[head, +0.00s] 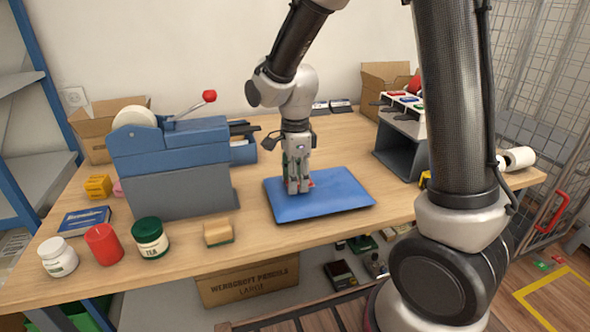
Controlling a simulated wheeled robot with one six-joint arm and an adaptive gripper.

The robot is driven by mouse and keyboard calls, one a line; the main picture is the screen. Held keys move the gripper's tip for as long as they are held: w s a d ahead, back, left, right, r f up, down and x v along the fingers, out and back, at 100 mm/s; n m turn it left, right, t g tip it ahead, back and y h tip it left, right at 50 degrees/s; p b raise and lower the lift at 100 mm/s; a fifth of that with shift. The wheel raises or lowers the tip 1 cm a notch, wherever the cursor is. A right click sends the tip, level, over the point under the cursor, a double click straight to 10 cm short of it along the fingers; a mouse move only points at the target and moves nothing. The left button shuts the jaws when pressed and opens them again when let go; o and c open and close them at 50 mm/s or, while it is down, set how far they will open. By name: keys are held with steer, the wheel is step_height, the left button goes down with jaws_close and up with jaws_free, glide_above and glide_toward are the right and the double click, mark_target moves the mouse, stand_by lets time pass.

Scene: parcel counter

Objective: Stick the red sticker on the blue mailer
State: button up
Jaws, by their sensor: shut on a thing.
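The blue mailer (335,200) lies flat on the wooden counter, near its middle. My gripper (297,187) points straight down over the left part of the mailer, with its fingertips at or very close to the surface. It is shut on the red sticker (311,183), of which only small red bits show beside the fingers. The fingers hide most of the sticker, and I cannot tell whether it touches the mailer.
A grey stand (400,150) is at right.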

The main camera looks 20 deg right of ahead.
steer(key=shift+f, duration=0.2)
steer(key=o, duration=0.7)
steer(key=shift+o, duration=0.2)
steer(key=shift+r, duration=2.75)
steer(key=shift+r, duration=0.1)
step_height(320, 180, up, 8)
